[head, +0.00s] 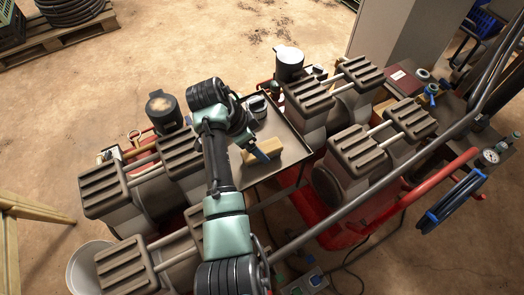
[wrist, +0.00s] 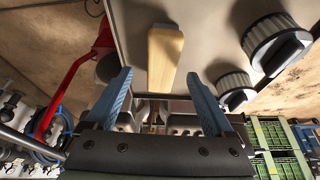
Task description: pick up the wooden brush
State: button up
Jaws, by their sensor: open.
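The wooden brush (head: 264,157) shows as a pale yellow wooden block on the grey tray table (head: 292,150) in the head view. In the wrist view the brush (wrist: 165,58) is a long tan block on the grey surface, and its near end lies between the lines of the two blue fingers. My gripper (wrist: 159,74) is open and empty, one finger on each side of that end. In the head view my gripper (head: 258,153) is right at the brush and partly covers it. I cannot tell whether a finger touches it.
Two dark ribbed knobs (wrist: 270,45) are right of the brush in the wrist view. Grey ribbed-top blocks (head: 308,90) flank the tray on both sides. A white-lidded pot (head: 289,63) stands behind it. Red pipes and frame (head: 345,232) lie at the right.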

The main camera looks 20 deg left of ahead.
aim_at(262, 148)
jog(key=x, duration=0.4)
jog(key=shift+w+b, duration=0.2)
jog(key=shift+b, duration=0.1)
jog(key=shift+f, duration=0.25)
dwell(0.4)
grip_shut()
